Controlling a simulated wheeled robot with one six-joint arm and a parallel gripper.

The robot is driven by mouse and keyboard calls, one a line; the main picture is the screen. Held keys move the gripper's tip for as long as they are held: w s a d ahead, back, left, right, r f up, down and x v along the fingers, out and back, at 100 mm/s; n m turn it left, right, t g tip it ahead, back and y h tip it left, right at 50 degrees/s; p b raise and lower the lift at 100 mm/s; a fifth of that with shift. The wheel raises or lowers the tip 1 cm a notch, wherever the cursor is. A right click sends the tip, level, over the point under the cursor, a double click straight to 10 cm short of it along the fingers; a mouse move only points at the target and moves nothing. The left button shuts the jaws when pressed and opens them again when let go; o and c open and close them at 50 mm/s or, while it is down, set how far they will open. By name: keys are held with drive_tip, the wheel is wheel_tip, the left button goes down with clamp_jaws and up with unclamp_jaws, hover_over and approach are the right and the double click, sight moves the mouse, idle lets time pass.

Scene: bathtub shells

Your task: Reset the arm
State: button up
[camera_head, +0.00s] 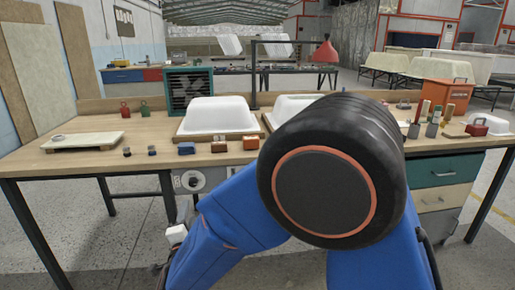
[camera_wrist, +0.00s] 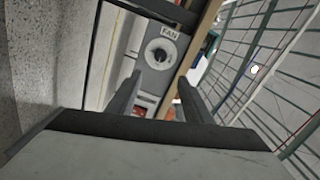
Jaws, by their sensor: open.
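My gripper (camera_wrist: 159,80) shows in the wrist view with its two dark fingers apart and nothing between them. Beyond the fingertips is a grey box labelled FAN (camera_wrist: 162,52) with a round dial. The fan box (camera_head: 190,181) hangs under the bench's front edge.
The wooden bench (camera_head: 95,163) holds a white tub shell (camera_head: 216,116), a second shell (camera_head: 291,107), a green-framed fan unit (camera_head: 188,90) and small coloured blocks. Drawers (camera_head: 447,171) stand at right. Thin dark bars (camera_wrist: 262,70) cross the wrist view's right side. Floor shows at left.

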drive_tip(key=w+d+r+n+g+y, duration=0.1)
drive_tip(key=w+d+r+n+g, duration=0.2)
drive_tip(key=d, duration=0.6)
drive_tip(key=w+d+r+n+g+y, duration=0.1)
drive_tip(key=w+d+r+n, duration=0.15)
drive_tip(key=d+r, duration=0.45)
drive_tip(key=s+d+n+g+h, duration=0.1)
drive_tip(key=s+d+n+g, duration=0.15)
drive_tip(key=d, duration=0.65)
drive_tip(key=s+d+n+g, duration=0.1)
drive_tip(key=s+d, duration=0.2)
drive_tip(key=d, duration=0.6)
drive_tip(key=s+d+f+n+g+h, duration=0.1)
drive_tip(key=s+d+f+g+h, duration=0.1)
drive_tip(key=s+d, duration=0.9)
drive_tip(key=s+d+f+n+g+h, duration=0.2)
drive_tip(key=s+d+g+h, duration=0.1)
drive_tip(key=s+d, duration=0.9)
drive_tip(key=shift+s+d+f, duration=0.2)
drive_tip(key=shift+s+f, duration=0.1)
drive_tip(key=shift+s, duration=0.3)
